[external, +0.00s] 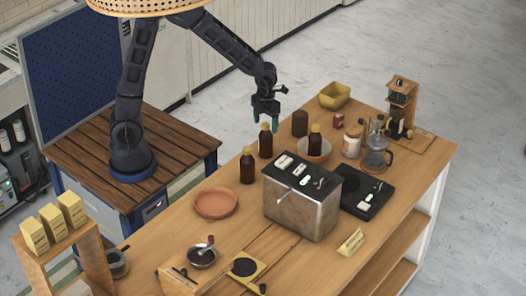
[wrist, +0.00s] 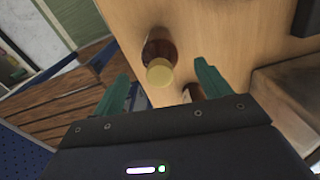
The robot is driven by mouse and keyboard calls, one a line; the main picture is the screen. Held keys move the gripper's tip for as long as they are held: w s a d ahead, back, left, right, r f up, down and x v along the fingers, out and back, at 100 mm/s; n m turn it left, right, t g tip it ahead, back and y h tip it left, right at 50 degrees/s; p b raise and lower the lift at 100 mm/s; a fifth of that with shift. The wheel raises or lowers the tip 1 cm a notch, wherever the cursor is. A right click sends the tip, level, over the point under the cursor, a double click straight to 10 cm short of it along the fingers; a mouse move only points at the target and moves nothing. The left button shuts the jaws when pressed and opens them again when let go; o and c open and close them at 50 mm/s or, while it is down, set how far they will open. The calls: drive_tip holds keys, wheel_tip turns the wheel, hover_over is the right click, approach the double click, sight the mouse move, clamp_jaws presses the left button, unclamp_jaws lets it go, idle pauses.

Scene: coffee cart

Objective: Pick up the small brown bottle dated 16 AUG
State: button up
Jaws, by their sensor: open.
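Three small brown bottles with dark caps or yellowish tops show in the external view. One bottle (external: 248,166) stands on the counter nearest the terracotta plate. A second bottle (external: 265,142) stands just behind it, below my gripper. A third bottle (external: 315,142) stands in or at a bowl. No date is readable on any of them. My gripper (external: 265,116) is open and empty above the second bottle. In the wrist view a yellow-capped bottle (wrist: 160,58) lies ahead, between the lines of my open fingers (wrist: 162,76).
The metal machine (external: 300,207) stands in front of the bowl (external: 313,155). A dark brown canister (external: 300,124) is right of my gripper. The terracotta plate (external: 215,203) is at left. A glass carafe (external: 376,155) stands farther right.

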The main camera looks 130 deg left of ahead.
sight(266, 140)
drive_tip(key=shift+f, duration=1.95)
drive_tip(key=shift+c, duration=0.3)
clamp_jaws()
drive_tip(key=shift+r, duration=0.1)
